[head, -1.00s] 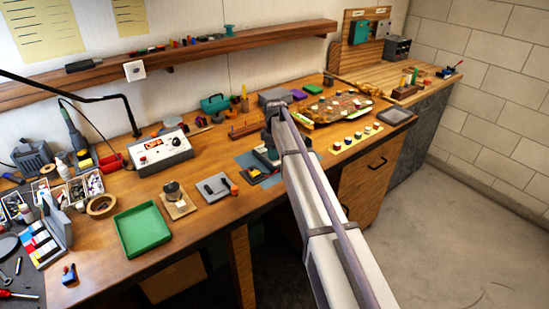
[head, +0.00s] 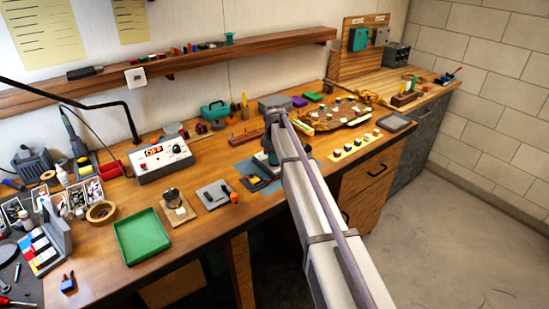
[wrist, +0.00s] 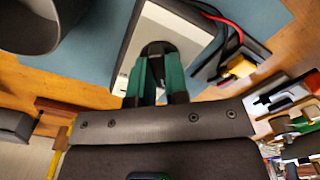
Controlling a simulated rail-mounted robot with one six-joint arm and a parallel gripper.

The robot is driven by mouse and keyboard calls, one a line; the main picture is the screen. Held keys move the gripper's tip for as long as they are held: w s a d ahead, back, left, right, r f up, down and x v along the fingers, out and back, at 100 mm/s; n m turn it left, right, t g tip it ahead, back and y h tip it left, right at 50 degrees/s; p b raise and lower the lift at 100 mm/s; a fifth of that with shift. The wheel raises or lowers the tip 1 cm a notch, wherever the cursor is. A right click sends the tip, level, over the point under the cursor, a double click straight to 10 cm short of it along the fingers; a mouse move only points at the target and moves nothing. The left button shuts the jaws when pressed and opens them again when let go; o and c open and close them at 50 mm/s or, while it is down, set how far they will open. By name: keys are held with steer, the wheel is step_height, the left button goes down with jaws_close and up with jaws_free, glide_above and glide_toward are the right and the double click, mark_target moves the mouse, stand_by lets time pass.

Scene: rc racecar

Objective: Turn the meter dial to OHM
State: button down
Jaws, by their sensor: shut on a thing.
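In the wrist view, a pale meter (wrist: 192,23) with a dark face edge lies on a blue mat (wrist: 100,72). Its round dark dial (wrist: 158,48) is between the teal fingertips of my gripper (wrist: 160,72), which is shut on it. The fingers cover much of the dial, and I cannot read its markings or setting. In the head view, my gripper (head: 271,156) is down at the blue mat (head: 245,166), and my arm hides most of the meter.
Red and black leads (wrist: 235,35) run beside the meter. A dark cylinder (wrist: 30,25) stands close at the upper left in the wrist view.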

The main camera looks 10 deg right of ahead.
steer(key=m, duration=1.1)
steer(key=shift+m, duration=2.2)
steer(key=c, duration=1.1)
jaws_free()
